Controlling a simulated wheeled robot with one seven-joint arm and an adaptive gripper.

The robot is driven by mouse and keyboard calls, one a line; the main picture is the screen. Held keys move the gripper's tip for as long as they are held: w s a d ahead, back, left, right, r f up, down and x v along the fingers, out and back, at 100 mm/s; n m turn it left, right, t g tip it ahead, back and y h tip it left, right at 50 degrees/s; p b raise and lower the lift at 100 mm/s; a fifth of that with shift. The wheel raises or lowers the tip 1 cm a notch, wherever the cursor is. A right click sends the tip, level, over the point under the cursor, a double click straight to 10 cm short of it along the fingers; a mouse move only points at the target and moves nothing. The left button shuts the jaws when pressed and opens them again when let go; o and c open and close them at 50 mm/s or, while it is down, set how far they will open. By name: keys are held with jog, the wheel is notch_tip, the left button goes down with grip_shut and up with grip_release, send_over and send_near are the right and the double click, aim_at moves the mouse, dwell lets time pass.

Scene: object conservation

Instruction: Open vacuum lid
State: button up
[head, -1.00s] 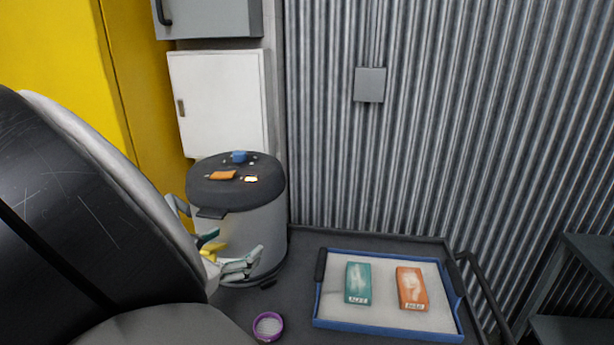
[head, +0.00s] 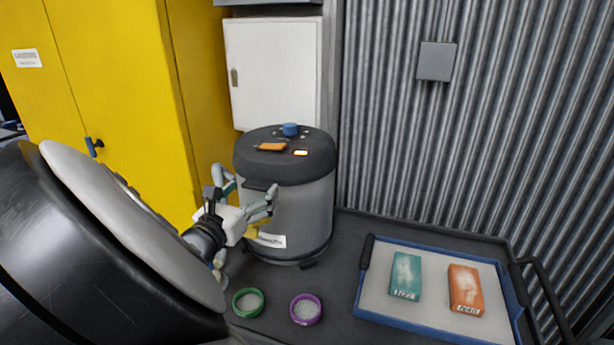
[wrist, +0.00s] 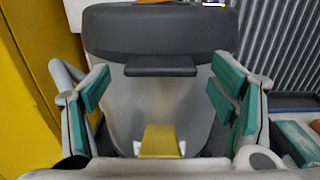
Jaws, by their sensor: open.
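The vacuum (head: 292,215) is a grey drum with a dark lid (head: 285,166), standing upright on the dark cart top. The lid is closed, with a blue knob (head: 290,129) and an orange part on top. A dark tab (wrist: 161,65) juts from the lid's front edge in the wrist view. My gripper (head: 267,203) is at the drum's left front side, just below the lid's rim. Its teal-padded fingers (wrist: 160,100) are spread apart with nothing between them; the tab is ahead of them. Whether a finger touches the drum I cannot tell.
A green ring (head: 248,302) and a purple ring (head: 306,309) lie in front of the vacuum. A blue-rimmed tray (head: 437,335) at right holds a teal box (head: 406,276) and an orange box (head: 466,290). A yellow cabinet (head: 130,80) stands behind left; a corrugated wall closes the back.

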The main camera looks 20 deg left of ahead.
jog(key=shift+w+d+b, duration=0.1)
jog(key=shift+w+b, duration=0.4)
jog(key=shift+w, duration=0.9)
